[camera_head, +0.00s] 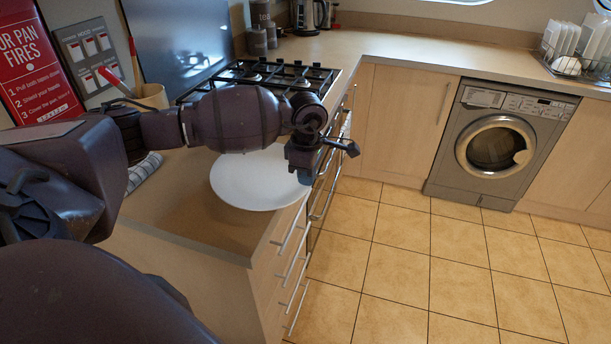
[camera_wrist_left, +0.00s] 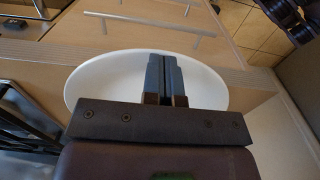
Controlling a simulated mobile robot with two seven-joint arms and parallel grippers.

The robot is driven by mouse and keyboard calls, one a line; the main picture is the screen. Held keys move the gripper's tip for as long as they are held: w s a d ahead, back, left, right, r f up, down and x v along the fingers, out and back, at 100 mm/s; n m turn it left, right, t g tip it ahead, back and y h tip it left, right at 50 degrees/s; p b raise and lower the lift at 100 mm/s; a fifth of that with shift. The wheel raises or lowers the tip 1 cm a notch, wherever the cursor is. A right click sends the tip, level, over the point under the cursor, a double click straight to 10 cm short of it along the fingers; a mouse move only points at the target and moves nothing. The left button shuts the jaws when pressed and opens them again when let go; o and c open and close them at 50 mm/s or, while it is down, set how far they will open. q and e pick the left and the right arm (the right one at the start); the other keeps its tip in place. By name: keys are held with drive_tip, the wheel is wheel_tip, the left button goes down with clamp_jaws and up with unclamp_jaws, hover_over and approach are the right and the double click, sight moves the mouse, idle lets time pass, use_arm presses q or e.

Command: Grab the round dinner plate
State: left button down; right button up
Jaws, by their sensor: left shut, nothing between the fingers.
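The round white dinner plate (camera_head: 252,181) lies on the wooden counter close to its front edge, beside the hob. In the left wrist view the plate (camera_wrist_left: 103,82) fills the middle, partly hidden behind my gripper. My left gripper (camera_head: 306,178) points down at the plate's right rim, by the counter's front edge. Its two fingers (camera_wrist_left: 165,60) are together with nothing between them, in front of the plate in the left wrist view. I cannot tell whether the fingertips touch the plate. My right gripper does not show.
A black gas hob (camera_head: 265,76) lies behind the plate. A utensil pot (camera_head: 152,96) and a striped cloth (camera_head: 143,171) are at the left. Drawer handles (camera_head: 291,235) stick out below the counter edge. The tiled floor (camera_head: 420,260) to the right is clear.

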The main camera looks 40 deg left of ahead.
use_arm(q)
drive_tip(key=shift+r, duration=0.65)
drive_tip(key=shift+f, duration=0.1)
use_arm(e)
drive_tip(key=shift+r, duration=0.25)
